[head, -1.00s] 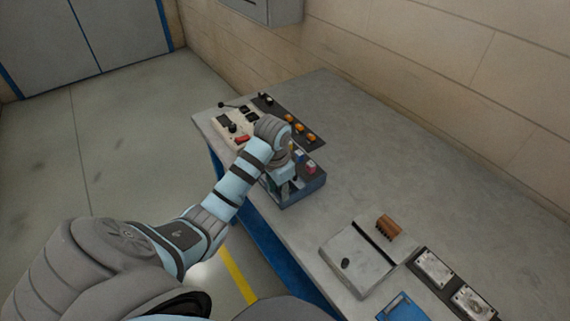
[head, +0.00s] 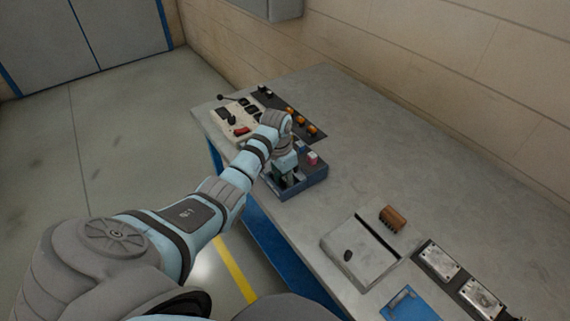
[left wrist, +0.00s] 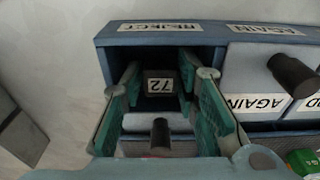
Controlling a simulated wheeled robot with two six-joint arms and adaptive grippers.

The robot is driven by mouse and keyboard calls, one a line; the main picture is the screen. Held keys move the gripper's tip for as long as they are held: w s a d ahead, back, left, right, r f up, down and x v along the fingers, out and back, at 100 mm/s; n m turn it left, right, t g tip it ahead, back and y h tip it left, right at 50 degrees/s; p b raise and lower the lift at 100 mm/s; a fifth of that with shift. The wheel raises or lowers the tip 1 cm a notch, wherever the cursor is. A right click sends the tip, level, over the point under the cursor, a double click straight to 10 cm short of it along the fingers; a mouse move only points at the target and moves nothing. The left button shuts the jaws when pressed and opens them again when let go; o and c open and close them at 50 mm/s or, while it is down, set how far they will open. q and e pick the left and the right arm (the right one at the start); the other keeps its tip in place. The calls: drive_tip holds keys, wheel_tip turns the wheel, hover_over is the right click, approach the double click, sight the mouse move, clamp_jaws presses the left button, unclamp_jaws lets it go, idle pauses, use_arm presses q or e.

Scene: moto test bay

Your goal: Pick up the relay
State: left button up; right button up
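A dark block marked "72" (left wrist: 160,85), which may be the relay, sits low in the compartment under the "REJECT" label of a blue-grey box (left wrist: 110,62). In the left wrist view my left gripper (left wrist: 160,78) is open. Its green-padded fingers reach into that compartment on either side of the block, with a gap visible on each side. A pale piece with a dark knob (left wrist: 160,132) is nearer, between the fingers. In the head view my left gripper (head: 285,180) is over the box (head: 308,185) and partly hides it. My right gripper is not in view.
A switch panel (head: 233,122) and orange buttons (head: 301,121) stand behind the box. A grey plate (head: 358,252) and an orange-brown block (head: 393,217) lie nearer.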

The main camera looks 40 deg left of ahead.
use_arm(q)
drive_tip(key=c, duration=0.7)
drive_tip(key=shift+o, duration=0.2)
drive_tip(key=shift+r, duration=0.15)
